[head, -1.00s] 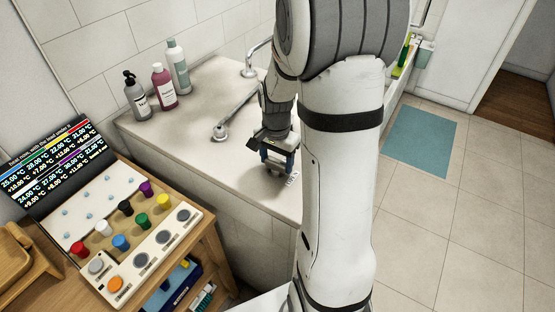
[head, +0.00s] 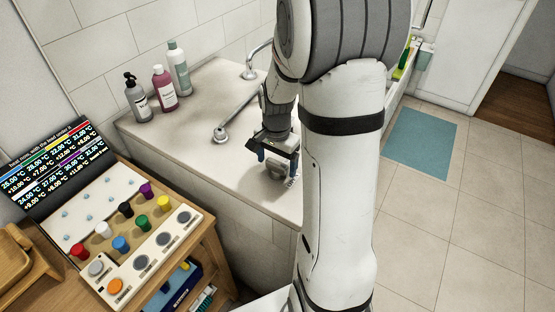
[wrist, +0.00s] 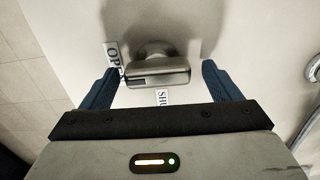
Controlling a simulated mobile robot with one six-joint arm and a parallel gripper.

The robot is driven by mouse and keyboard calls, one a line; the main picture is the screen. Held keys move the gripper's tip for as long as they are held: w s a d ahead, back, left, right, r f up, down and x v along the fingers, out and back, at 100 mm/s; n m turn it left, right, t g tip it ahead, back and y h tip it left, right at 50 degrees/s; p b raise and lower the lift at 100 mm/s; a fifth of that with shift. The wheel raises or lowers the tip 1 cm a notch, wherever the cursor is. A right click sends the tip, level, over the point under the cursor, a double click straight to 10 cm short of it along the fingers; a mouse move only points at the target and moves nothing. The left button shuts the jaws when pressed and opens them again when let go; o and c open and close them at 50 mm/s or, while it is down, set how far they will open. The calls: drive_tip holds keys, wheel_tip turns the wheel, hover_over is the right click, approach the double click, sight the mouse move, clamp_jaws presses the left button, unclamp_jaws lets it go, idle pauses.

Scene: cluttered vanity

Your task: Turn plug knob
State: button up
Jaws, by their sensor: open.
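The plug knob is a grey metal piece with a wide flat bar grip; in the wrist view it (wrist: 158,72) sits between my two blue fingers, with a gap on each side. It also shows in the head view (head: 276,171) on the pale ledge, below my gripper. My gripper (wrist: 158,88) is open and empty, its fingers on either side of the knob; in the head view it (head: 277,160) points down at the ledge. An "OPE…" label (wrist: 113,56) lies left of the knob and a "SHU…" label (wrist: 162,97) lies just below it, both partly hidden or cut off.
A metal spout (head: 222,132) stands on the ledge left of my arm. Several bottles (head: 160,85) stand at the back left corner. A wooden table (head: 208,240) with a coloured peg panel (head: 150,270) is at the lower left. The ledge around the knob is clear.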

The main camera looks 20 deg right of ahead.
sight(277, 162)
wheel_tip(277, 162, up, 8)
drive_tip(key=shift+f, duration=0.1)
idle(0.4)
idle(0.4)
drive_tip(key=s+a+r+n+t, duration=0.1)
drive_tip(key=s+a+r+n, duration=0.1)
drive_tip(key=s+a+n, duration=0.2)
drive_tip(key=s+a+r+n+t, duration=0.1)
drive_tip(key=s+a+r+n, duration=0.2)
drive_tip(key=s+n, duration=0.4)
drive_tip(key=s+a, duration=0.1)
drive_tip(key=s, duration=0.3)
drive_tip(key=shift+s+a+r+t, duration=0.15)
drive_tip(key=shift+a+r+t, duration=0.15)
drive_tip(key=shift+a+t, duration=0.1)
